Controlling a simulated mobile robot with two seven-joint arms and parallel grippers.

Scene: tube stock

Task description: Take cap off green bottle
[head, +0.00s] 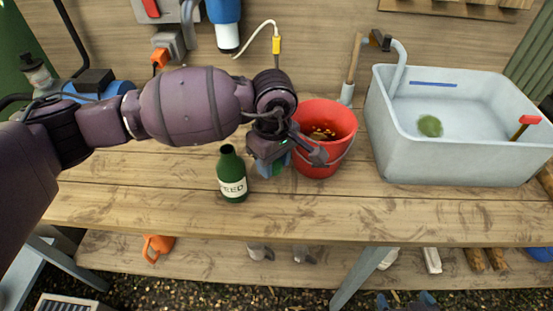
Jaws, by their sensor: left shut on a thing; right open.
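The green bottle (232,178) stands upright on the wooden bench, with a pale label. Its neck shows a dark open mouth with no cap on it. My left gripper (273,166) is just right of the bottle and apart from it, in front of the red bucket. It is shut on a small green thing (278,169), which looks like the bottle's cap; the fingers hide most of it. My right gripper (405,302) shows only its fingertips at the bottom edge, spread open, well away from the bottle.
The red bucket (326,165) with small yellowish things inside stands behind my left gripper. A pale sink (440,165) with a green lump takes up the right. The bench front (340,215) is clear. An orange can (157,247) sits on the lower shelf.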

